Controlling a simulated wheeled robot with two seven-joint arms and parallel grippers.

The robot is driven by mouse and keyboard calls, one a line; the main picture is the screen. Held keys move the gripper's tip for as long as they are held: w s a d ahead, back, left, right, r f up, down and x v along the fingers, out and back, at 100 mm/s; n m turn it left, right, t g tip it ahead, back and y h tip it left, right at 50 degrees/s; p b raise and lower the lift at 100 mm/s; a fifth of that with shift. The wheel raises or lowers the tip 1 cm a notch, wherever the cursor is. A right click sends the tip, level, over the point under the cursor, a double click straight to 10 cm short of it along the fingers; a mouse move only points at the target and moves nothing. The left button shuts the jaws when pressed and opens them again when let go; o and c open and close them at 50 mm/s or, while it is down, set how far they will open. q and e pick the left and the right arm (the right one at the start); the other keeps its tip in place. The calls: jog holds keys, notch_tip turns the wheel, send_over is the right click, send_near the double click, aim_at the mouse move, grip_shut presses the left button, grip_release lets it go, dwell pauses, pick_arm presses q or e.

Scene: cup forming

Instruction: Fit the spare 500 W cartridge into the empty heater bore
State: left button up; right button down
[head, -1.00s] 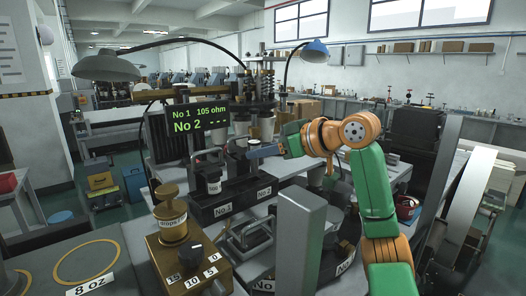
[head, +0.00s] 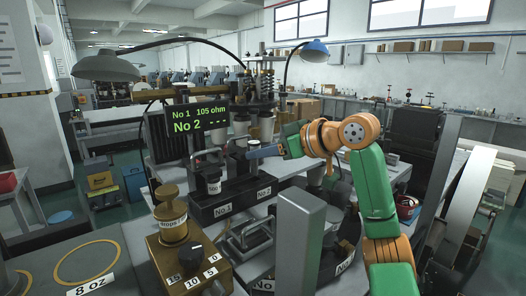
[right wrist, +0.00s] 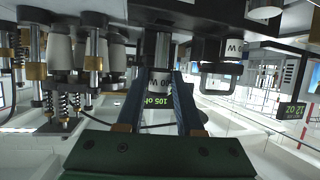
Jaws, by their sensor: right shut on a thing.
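My right gripper (head: 252,153) reaches in from the right at the heater block (head: 235,205), above its end marked No 2. It is shut on the spare cartridge. At No 1 stands a pale, dark-topped cylinder (head: 213,180). The display (head: 197,119) reads 105 ohm for No 1 and dashes for No 2. My left gripper is not in view.
A brass dial unit (head: 185,255) stands front left. A grey upright post (head: 298,240) stands in the foreground below my right arm. A machine with springs and pale cups (head: 262,105) rises behind the block. A lamp (head: 105,68) hangs at the left.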

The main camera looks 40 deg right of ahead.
aim_at(257, 174)
jog(key=shift+f+b, duration=2.55)
jog(key=shift+f, duration=0.1)
jog(key=shift+c, duration=2.3)
grip_release()
jog(key=shift+s, duration=0.15)
jog(key=b+v, duration=0.1)
jog(key=v, duration=0.6)
jog(key=shift+s, duration=0.1)
jog(key=shift+w, duration=0.2)
jog(key=shift+s, duration=0.1)
